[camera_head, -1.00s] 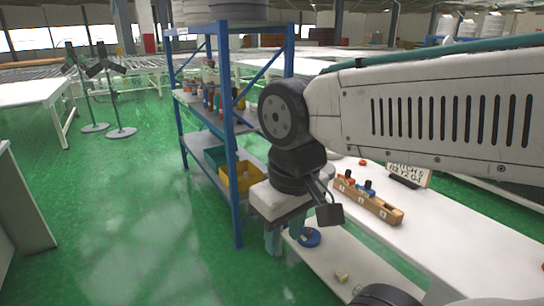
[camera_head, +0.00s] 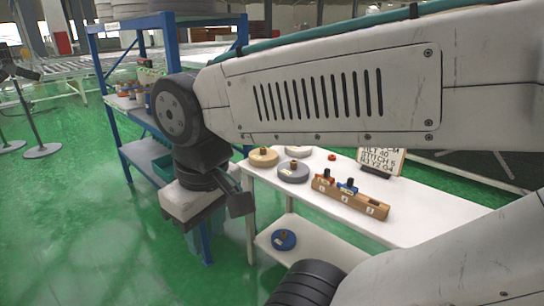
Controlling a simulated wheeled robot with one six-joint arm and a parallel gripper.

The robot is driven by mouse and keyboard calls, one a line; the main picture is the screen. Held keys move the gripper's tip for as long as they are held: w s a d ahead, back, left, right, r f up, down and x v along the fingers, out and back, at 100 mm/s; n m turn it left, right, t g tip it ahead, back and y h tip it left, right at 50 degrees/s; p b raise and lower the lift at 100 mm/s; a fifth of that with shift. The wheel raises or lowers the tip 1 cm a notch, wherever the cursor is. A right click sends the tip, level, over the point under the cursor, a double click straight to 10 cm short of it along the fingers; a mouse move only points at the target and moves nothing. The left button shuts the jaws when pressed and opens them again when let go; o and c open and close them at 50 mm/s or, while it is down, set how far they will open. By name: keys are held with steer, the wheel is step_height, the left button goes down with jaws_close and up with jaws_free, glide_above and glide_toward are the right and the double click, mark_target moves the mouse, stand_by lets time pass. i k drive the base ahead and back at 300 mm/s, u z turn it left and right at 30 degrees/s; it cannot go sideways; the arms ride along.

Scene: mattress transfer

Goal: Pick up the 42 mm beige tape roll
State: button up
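A beige tape roll (camera_head: 264,156) with a brown core lies flat at the left end of the white table (camera_head: 440,214). A grey roll (camera_head: 293,172) lies close to it on the right. A blue roll (camera_head: 284,239) lies on the lower shelf. My gripper (camera_head: 196,240) hangs down to the left of the table, apart from the rolls. Its fingers are small and hard to make out against the blue rack post, so I cannot tell how far apart they are. I see nothing clearly held.
A wooden block (camera_head: 347,197) with red and blue pieces and number labels stands on the table. A sign board (camera_head: 382,160) stands behind it, and a small red ring (camera_head: 332,157) lies nearby. A blue shelf rack (camera_head: 118,119) stands behind my gripper.

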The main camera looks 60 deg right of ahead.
mark_target(263, 158)
steer(key=z, duration=0.4)
steer(key=i, duration=0.65)
steer(key=z, duration=1)
steer(key=i, duration=0.4)
steer(key=z, duration=0.45)
